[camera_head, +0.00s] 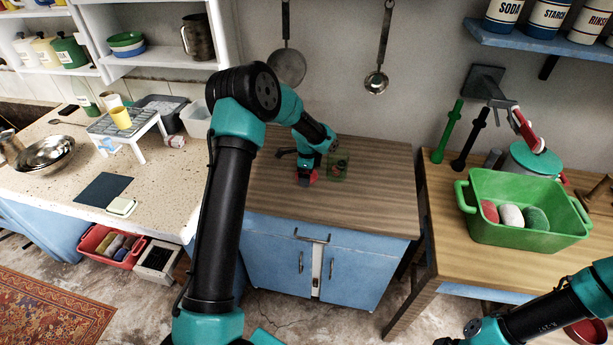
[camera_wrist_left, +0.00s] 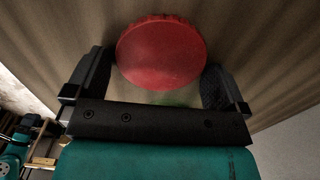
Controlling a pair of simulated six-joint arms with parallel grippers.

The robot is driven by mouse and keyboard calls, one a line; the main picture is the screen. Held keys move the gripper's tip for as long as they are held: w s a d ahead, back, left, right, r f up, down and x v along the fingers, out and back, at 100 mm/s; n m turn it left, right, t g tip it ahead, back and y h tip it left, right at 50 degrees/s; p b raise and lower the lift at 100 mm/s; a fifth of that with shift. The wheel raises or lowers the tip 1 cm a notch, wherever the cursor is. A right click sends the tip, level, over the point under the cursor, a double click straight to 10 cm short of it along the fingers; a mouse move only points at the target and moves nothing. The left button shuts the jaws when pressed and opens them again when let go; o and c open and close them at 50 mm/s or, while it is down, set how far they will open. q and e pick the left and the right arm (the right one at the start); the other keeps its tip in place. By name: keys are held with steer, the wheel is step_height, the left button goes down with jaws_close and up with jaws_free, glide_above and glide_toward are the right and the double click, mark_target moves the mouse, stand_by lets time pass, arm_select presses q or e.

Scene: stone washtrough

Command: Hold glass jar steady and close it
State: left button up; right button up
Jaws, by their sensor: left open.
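A round red lid (camera_wrist_left: 162,52) fills the space between the two fingers in the left wrist view; it also shows as a small red patch in the head view (camera_head: 312,176). My left gripper (camera_wrist_left: 158,82) is open, with one finger on each side of the lid. A clear, greenish glass jar (camera_head: 341,161) with reddish contents stands on the wooden cabinet top, just right of my left gripper in the head view. I cannot tell what the lid rests on. My right arm is at the lower right, and its gripper is out of the frame.
The jar stands on a wood-topped blue cabinet (camera_head: 385,205) with bare room around it. A ladle (camera_head: 377,82) and a skimmer (camera_head: 286,67) hang behind. A green tub (camera_head: 530,240) with coloured balls stands on the right table; a stone counter (camera_head: 60,190) lies left.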

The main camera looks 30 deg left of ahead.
stand_by(0.4)
arm_select(q)
steer(key=c, duration=0.7)
steer(key=shift+r, duration=0.5)
step_height(320, 180, up, 3)
steer(key=shift+f, duration=0.15)
steer(key=s+d, duration=0.2)
steer(key=s, duration=0.2)
steer(key=s+d+r, duration=0.1)
steer(key=s+d, duration=0.2)
steer(key=s, duration=0.2)
steer(key=s+d, duration=0.3)
steer(key=s, duration=0.1)
steer(key=shift+s+d+r, duration=0.15)
steer(key=shift+s, duration=0.2)
